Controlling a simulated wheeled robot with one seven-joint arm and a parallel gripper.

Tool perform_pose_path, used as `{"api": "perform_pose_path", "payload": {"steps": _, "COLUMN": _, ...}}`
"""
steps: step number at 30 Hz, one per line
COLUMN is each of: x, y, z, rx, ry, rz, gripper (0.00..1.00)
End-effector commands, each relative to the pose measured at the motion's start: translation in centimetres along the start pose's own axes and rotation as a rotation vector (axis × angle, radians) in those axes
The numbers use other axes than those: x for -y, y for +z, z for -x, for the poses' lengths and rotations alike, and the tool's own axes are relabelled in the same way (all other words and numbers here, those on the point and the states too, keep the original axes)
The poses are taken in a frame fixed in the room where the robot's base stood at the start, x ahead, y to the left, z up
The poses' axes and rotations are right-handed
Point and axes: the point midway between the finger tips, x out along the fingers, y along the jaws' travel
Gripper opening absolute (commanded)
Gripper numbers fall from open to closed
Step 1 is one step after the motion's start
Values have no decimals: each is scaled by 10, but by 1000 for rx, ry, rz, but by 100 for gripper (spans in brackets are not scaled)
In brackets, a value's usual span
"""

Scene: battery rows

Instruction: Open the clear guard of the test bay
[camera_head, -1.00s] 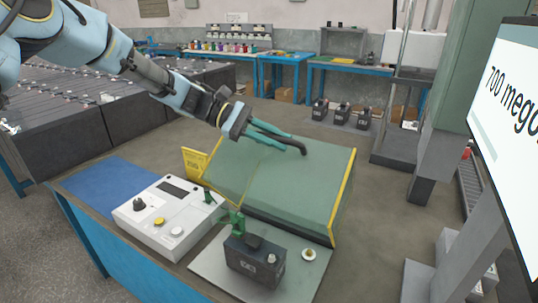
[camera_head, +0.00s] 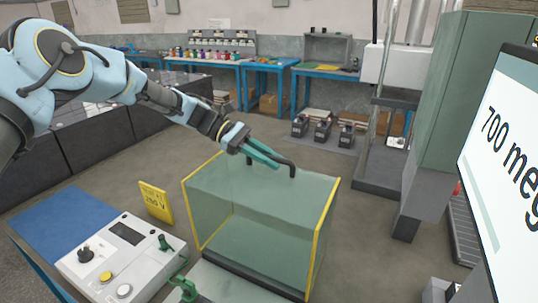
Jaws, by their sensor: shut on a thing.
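The clear guard (camera_head: 250,225) is a greenish see-through box with yellow edges, and a black bar runs along its lower near side. A dark bent handle (camera_head: 293,170) stands at its top. My gripper (camera_head: 268,160), with teal fingers, reaches in from the upper left and is shut on the handle. The fingers hide part of it. The guard stands behind the grey plate of the test bay (camera_head: 212,280), which is cut off by the bottom edge of the picture.
A white console (camera_head: 118,264) with knobs, a small screen and a green lever stands at the lower left. A yellow sign (camera_head: 156,202) stands behind it. A large display (camera_head: 505,150) and green cabinet (camera_head: 445,120) are at the right. Several black batteries (camera_head: 323,131) sit behind.

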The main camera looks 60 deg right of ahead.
Motion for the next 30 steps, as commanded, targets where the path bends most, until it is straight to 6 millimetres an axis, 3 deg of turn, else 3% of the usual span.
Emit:
{"api": "perform_pose_path", "payload": {"steps": 11, "x": 0, "y": -1, "z": 0, "rx": 0, "ry": 0, "rz": 6, "gripper": 0}}
{"api": "perform_pose_path", "payload": {"steps": 12, "x": 0, "y": -1, "z": 0, "rx": 0, "ry": 0, "rz": 6, "gripper": 22}}
{"api": "perform_pose_path", "payload": {"steps": 15, "x": 0, "y": -1, "z": 0, "rx": 0, "ry": -1, "rz": 5, "gripper": 32}}
{"api": "perform_pose_path", "payload": {"steps": 24, "x": 0, "y": -2, "z": 2, "rx": 0, "ry": 0, "rz": 3, "gripper": 32}}
{"api": "perform_pose_path", "payload": {"steps": 30, "x": 0, "y": -5, "z": 29, "rx": -2, "ry": 3, "rz": 2, "gripper": 32}}
